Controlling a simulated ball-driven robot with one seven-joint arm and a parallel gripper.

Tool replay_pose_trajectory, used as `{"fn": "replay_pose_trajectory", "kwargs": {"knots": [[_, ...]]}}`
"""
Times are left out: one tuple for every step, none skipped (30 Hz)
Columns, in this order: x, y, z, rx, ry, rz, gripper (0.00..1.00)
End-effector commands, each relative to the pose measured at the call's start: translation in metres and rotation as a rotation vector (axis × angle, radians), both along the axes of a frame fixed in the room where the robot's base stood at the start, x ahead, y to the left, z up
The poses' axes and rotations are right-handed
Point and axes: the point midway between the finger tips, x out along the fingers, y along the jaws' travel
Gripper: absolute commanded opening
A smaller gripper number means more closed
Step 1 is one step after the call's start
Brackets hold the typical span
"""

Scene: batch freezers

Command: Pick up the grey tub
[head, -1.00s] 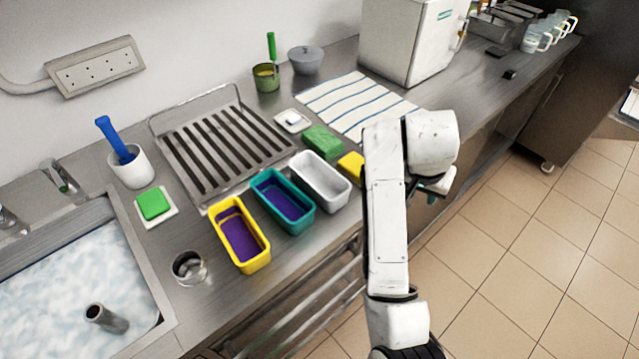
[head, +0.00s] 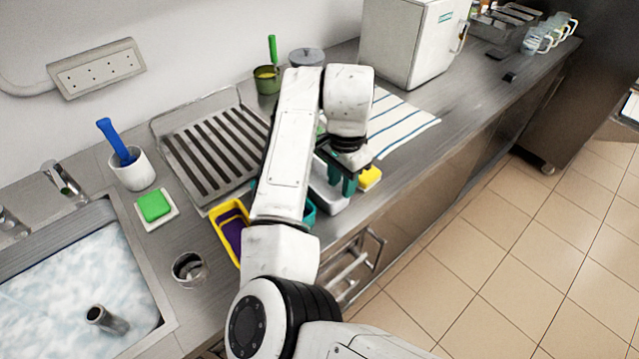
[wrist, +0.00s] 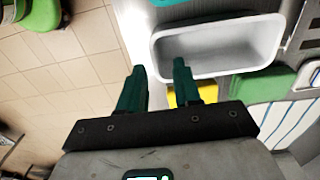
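The grey tub, a pale, almost white, empty oblong tub (head: 328,198), stands on the steel counter, partly hidden behind my arm in the head view. In the wrist view the tub (wrist: 215,47) shows nearly whole, with its open inside facing the camera. My gripper (head: 344,187) points down at the tub's right part, near the counter's front side. In the wrist view my gripper (wrist: 160,69) has its two green fingers apart with nothing between them, beside the tub's near left corner. I cannot tell whether a finger touches the rim.
A teal tub (head: 309,214) and a yellow tub (head: 230,215) stand to the left, partly behind my arm. A yellow sponge (head: 369,177) lies close right of my gripper. A green sponge (wrist: 262,83) lies beside the tub. The striped cloth (head: 405,120) lies flat beyond.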

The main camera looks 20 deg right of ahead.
Motion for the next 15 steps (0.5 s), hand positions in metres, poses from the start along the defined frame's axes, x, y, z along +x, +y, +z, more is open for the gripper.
{"fn": "replay_pose_trajectory", "kwargs": {"knots": [[-0.001, 0.000, -0.004, 0.000, 0.002, 0.000, 0.33], [-0.001, 0.000, -0.006, 0.000, 0.002, 0.000, 0.33], [-0.001, 0.000, -0.008, 0.000, 0.002, 0.000, 0.33], [-0.001, 0.000, -0.010, 0.000, 0.001, 0.000, 0.33], [-0.001, 0.000, -0.012, 0.000, 0.001, 0.000, 0.33], [-0.001, 0.000, -0.015, 0.001, 0.001, 0.000, 0.33], [-0.002, 0.000, -0.018, 0.001, 0.003, 0.000, 0.33], [-0.003, 0.000, -0.021, 0.001, 0.003, 0.000, 0.33], [-0.004, 0.000, -0.027, 0.001, 0.003, 0.000, 0.33], [-0.005, 0.000, -0.032, 0.001, 0.003, 0.001, 0.33], [-0.005, 0.000, -0.036, 0.000, 0.002, 0.001, 0.33], [-0.006, 0.000, -0.043, 0.001, 0.003, 0.002, 0.33], [-0.005, -0.001, -0.047, 0.000, 0.002, 0.001, 0.33], [-0.005, -0.001, -0.051, 0.000, 0.002, 0.001, 0.33], [-0.005, -0.001, -0.054, 0.001, 0.001, 0.002, 0.33]]}}
